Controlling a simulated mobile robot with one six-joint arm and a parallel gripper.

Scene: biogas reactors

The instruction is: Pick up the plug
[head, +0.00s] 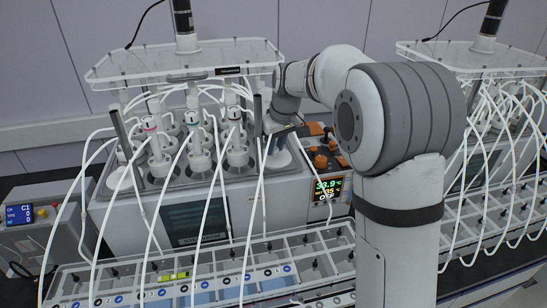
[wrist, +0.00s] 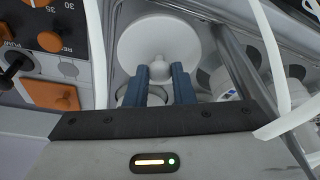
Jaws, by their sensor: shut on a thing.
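The plug (wrist: 158,38) is a white round disc with a small knob, seen in the upper middle of the wrist view. My gripper (wrist: 159,74) has its two blue fingers on either side of the knob, shut on it. The disc lies just beyond the fingertips. In the head view, my gripper (head: 277,134) is at the right end of the water bath, pointing down, and the plug (head: 281,159) shows as a pale shape below it. I cannot tell whether the plug still rests in its opening or is slightly raised.
The grey water bath (head: 125,222) holds several white-capped bottles with tubes, left of my gripper. A control panel (head: 328,188) with orange knobs is close on the right. White tubes (wrist: 273,65) pass near my gripper. A clear shelf (head: 185,62) hangs above the bottles.

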